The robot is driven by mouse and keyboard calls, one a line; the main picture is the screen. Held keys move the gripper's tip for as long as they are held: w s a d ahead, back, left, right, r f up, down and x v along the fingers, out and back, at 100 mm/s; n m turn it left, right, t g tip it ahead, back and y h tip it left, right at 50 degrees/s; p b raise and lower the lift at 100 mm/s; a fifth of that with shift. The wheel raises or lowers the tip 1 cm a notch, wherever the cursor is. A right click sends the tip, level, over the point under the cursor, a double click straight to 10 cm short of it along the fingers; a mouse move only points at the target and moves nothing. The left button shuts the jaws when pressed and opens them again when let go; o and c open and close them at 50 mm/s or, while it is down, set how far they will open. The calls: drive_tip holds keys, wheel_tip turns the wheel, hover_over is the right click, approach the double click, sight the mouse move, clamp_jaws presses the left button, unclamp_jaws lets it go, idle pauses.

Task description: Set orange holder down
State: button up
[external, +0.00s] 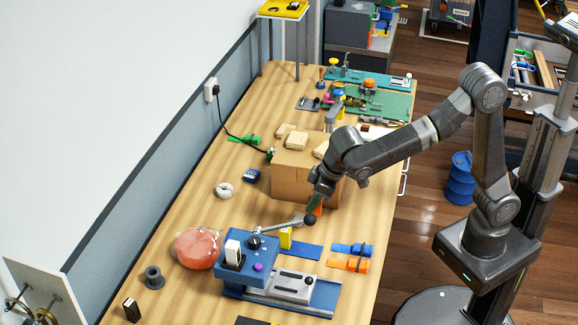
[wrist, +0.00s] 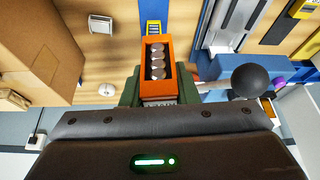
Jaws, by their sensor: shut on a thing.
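The orange holder (wrist: 156,68) is a narrow open tray with several round silver pieces in a row. In the wrist view it sits between the green fingers of my gripper (wrist: 158,92), which is shut on it. In the external view only a small orange part (external: 318,210) shows below my gripper (external: 314,203), beside the cardboard box. The holder seems to be above the wooden table (external: 190,240), but the exact gap cannot be told.
A black lever knob (external: 310,219) of the blue machine (external: 250,262) is close beside my gripper; it also shows in the wrist view (wrist: 250,80). The cardboard box (external: 296,172) is on the other side. A yellow block (external: 285,238), blue mat (external: 305,251) and orange strap piece (external: 348,265) lie nearer.

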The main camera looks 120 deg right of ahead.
drive_tip(key=s+a+f+n+t+y+b, duration=0.1)
drive_tip(key=s+a+f+n+y+b, duration=0.15)
drive_tip(key=a+f+n, duration=0.7)
drive_tip(key=shift+m, duration=0.85)
drive_tip(key=a+f+p, duration=0.1)
drive_tip(key=a, duration=0.3)
drive_tip(key=a+f+p, duration=0.1)
drive_tip(key=a+f, duration=0.1)
drive_tip(key=a, duration=0.2)
drive_tip(key=w+a+f+p, duration=0.1)
drive_tip(key=a+f, duration=0.1)
drive_tip(key=a, duration=0.2)
drive_tip(key=shift+w+a+p, duration=0.1)
drive_tip(key=shift+a+p, duration=0.15)
drive_tip(key=shift+p, duration=0.1)
drive_tip(key=shift+a+f, duration=0.25)
drive_tip(key=shift+a, duration=0.2)
drive_tip(key=shift+r, duration=0.1)
